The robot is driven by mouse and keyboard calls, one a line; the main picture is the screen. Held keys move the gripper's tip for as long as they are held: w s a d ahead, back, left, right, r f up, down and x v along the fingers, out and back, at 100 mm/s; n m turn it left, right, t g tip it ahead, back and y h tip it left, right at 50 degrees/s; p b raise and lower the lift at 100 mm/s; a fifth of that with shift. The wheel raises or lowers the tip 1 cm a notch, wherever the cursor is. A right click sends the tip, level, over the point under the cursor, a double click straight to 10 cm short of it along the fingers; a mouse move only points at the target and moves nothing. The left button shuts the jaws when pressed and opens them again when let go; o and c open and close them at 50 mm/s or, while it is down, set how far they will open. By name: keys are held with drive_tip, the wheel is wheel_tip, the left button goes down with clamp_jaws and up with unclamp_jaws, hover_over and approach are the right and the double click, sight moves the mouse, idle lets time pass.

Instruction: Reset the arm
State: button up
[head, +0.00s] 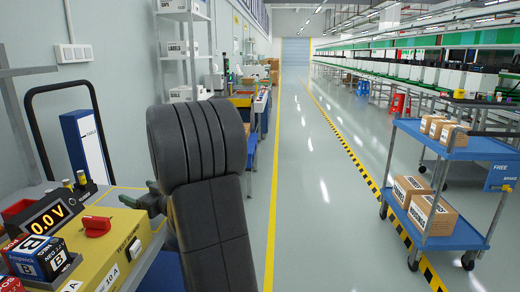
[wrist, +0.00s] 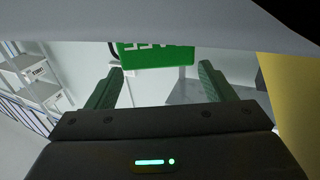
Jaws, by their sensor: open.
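My arm stands in the middle left of the head view, its dark links folded upward. My gripper (wrist: 160,85) shows in the wrist view with its two green fingers spread wide apart and nothing between them. In the head view only a small part of the gripper shows at the left of the arm, beside the yellow power unit (head: 115,228); the rest is hidden behind my arm. Beyond the fingers in the wrist view is a green panel with white lettering (wrist: 155,54), cut off at the top by a pale surface.
A box marked B (head: 38,260) and a display reading 0.0 (head: 48,217) are at the left bench. A blue cart (head: 455,150) with cardboard boxes stands at the right. The grey aisle floor (head: 318,200) between is clear. Shelves (wrist: 40,75) show in the wrist view.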

drive_tip(key=shift+r, duration=0.8)
